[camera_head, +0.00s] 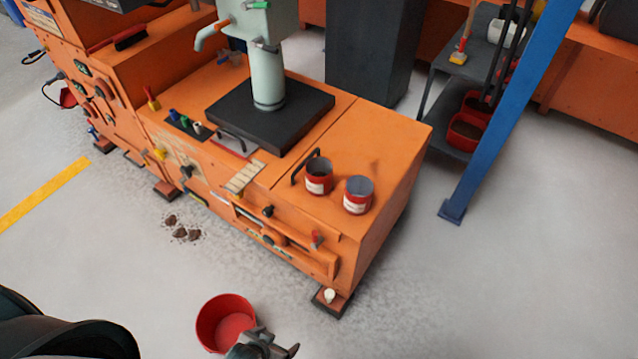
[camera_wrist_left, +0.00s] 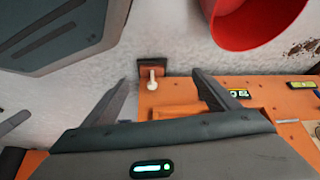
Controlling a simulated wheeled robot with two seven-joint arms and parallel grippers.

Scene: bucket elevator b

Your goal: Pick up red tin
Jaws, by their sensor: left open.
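Two red tins stand upright on the orange machine top in the head view. The left red tin (camera_head: 318,182) is open with a dark inside. The right red tin (camera_head: 357,203) has a grey inside and a pale label. My left gripper (camera_head: 280,346) is at the bottom edge, beside the red bucket and well away from both tins. In the left wrist view my left gripper (camera_wrist_left: 165,86) has its fingers apart with nothing between them. Neither tin shows in that view. My right gripper is not in view.
A red bucket (camera_head: 226,323) is on the floor; it also shows in the left wrist view (camera_wrist_left: 258,22). The orange machine (camera_head: 390,165) carries a pale green column (camera_head: 268,80) on a black plate. A blue post (camera_head: 505,105) stands right. The right floor is clear.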

